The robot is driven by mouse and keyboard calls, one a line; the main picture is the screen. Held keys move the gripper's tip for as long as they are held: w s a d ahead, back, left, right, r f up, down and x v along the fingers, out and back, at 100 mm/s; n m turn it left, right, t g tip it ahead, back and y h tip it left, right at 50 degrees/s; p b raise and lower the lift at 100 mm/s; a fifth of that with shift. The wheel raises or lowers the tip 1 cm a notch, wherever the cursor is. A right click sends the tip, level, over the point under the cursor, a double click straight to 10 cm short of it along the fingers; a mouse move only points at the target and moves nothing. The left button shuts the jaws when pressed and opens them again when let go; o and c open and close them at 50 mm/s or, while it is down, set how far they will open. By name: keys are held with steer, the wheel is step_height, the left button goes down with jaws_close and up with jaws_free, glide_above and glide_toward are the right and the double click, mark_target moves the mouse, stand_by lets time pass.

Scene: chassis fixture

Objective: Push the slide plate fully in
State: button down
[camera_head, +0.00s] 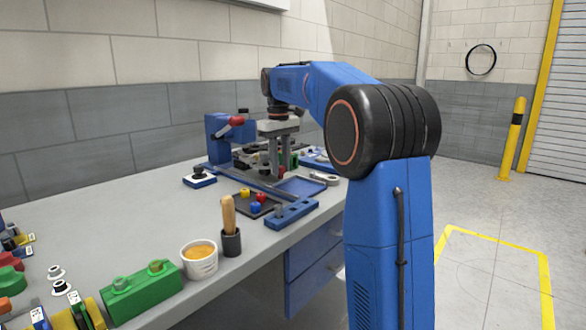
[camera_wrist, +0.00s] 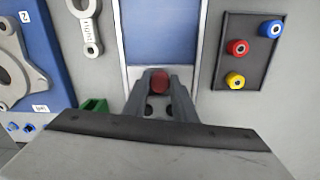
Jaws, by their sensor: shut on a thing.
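My gripper (camera_wrist: 159,84) points down and is shut on a red knob (camera_wrist: 159,78) in the wrist view. A flat blue plate (camera_wrist: 160,38) lies between two pale rails, just beyond the fingertips. In the head view my gripper (camera_head: 278,174) stands over the fixture, at the inner end of the blue plate (camera_head: 301,187). The fingers and wrist body hide what lies under the knob, so how it joins the plate and how far the plate is in cannot be seen.
A dark tray (camera_wrist: 239,72) with red, blue and yellow round pieces lies beside the rails. A grey wrench-like link (camera_wrist: 91,30) and a green block (camera_wrist: 94,105) lie on the other side. A blue bar (camera_head: 291,214) sits near the bench's front edge.

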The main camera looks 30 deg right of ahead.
steer(key=shift+w+a, duration=0.2)
steer(key=shift+w, duration=0.45)
steer(key=shift+w+a, duration=0.2)
steer(key=shift+w, duration=0.4)
steer(key=c, duration=1.5)
jaws_free()
steer(key=shift+o, duration=0.2)
steer(key=shift+r, duration=0.15)
step_height(320, 180, up, 17)
steer(key=shift+a, duration=0.25)
steer(key=shift+s, duration=0.1)
